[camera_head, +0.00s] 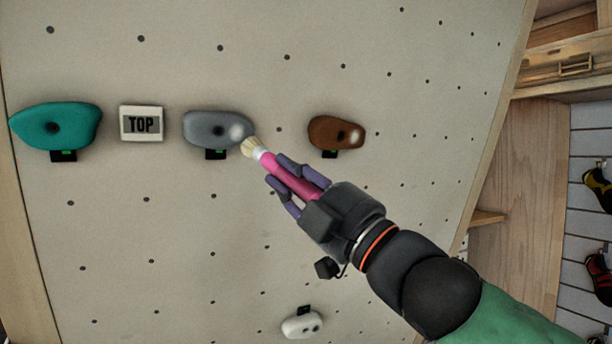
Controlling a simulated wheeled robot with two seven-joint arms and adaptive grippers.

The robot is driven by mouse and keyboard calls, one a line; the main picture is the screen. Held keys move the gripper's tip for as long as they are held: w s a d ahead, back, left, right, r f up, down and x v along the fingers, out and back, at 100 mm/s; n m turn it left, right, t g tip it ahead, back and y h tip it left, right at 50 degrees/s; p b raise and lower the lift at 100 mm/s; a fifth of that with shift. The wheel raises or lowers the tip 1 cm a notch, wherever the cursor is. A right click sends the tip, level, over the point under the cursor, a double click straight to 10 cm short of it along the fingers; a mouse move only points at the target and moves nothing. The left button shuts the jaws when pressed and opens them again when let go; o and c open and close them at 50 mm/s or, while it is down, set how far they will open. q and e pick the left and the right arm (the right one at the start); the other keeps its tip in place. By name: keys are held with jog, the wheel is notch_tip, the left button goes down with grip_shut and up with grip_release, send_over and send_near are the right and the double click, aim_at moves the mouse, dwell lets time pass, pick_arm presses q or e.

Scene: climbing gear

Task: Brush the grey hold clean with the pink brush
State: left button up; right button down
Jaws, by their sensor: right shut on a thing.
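The grey hold (204,127) is fixed on the climbing wall, between the TOP sign and the brown hold. It has a dark bolt hole and a whitish patch near its right end. My right gripper (284,183) is shut on the pink brush (288,177). The brush points up and left, and its pale bristles (251,147) are at the lower right edge of the grey hold, close to the white patch. I cannot tell whether the bristles touch the hold. My left gripper is not in view.
A teal hold (58,126) and the TOP sign (141,123) are to the left. A brown hold (334,132) with a whitish patch is to the right. A white hold (302,325) sits low on the wall. Shoes (598,187) hang at the far right. The wall (150,240) below the grey hold is clear.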

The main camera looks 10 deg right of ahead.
jog(key=shift+w+a+r, duration=0.1)
jog(key=shift+w+r, duration=0.1)
jog(key=shift+r, duration=0.1)
jog(key=shift+w+r, duration=0.1)
jog(key=shift+w, duration=0.2)
jog(key=w, duration=0.1)
jog(key=w+p, duration=0.1)
jog(key=w+r, duration=0.1)
jog(key=shift+w+a+p, duration=0.2)
jog(key=shift+a+p, duration=0.1)
jog(key=shift+a, duration=0.05)
jog(key=shift+w+a+r+p, duration=0.15)
jog(key=shift+w+p, duration=0.1)
jog(key=shift+w, duration=0.2)
jog(key=shift+w+a+r+p, duration=0.1)
jog(key=shift+w+a+p, duration=0.1)
jog(key=shift+w, duration=0.2)
dwell(0.3)
jog(key=shift+s, duration=0.1)
